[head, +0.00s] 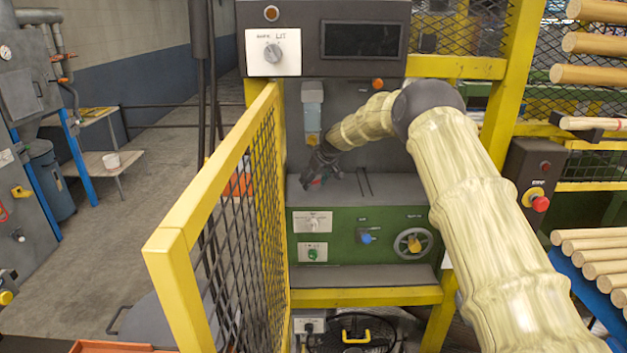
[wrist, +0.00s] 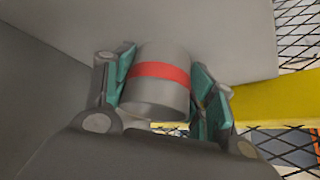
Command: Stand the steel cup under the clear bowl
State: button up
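The steel cup (wrist: 160,98) is a grey cylinder with a red band, seen between the two teal-padded fingers of my gripper (wrist: 165,85) in the wrist view. Both pads sit against its sides, so my gripper looks shut on it. In the head view my gripper (head: 320,168) is low over the grey ledge of the machine, and the cup is too small and dark there to make out well. The clear bowl (head: 312,118) hangs on the dark back panel under a pale grey body, above and slightly left of my gripper. I cannot tell whether the cup touches the ledge.
The grey ledge (head: 385,190) tops a green panel with knobs and a handwheel (head: 413,243). A yellow-framed mesh guard (head: 215,180) stands close on the left. A yellow post (head: 510,75) and emergency stop (head: 539,203) are on the right. The ledge right of my gripper has two slots.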

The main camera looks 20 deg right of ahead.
jog(key=o, duration=0.4)
jog(key=shift+r, duration=0.1)
jog(key=shift+s+d+r+b, duration=0.15)
jog(key=shift+s+r+b, duration=0.15)
jog(key=shift+b, duration=0.25)
jog(key=s+d+b, duration=0.1)
jog(key=s, duration=0.2)
jog(key=s+d+b, duration=0.1)
jog(key=s+b, duration=0.1)
jog(key=s, duration=0.2)
jog(key=s+d+b, duration=0.1)
jog(key=s, duration=0.3)
jog(key=shift+s+d+r, duration=0.2)
jog(key=shift+s+d, duration=0.05)
jog(key=shift+d, duration=0.05)
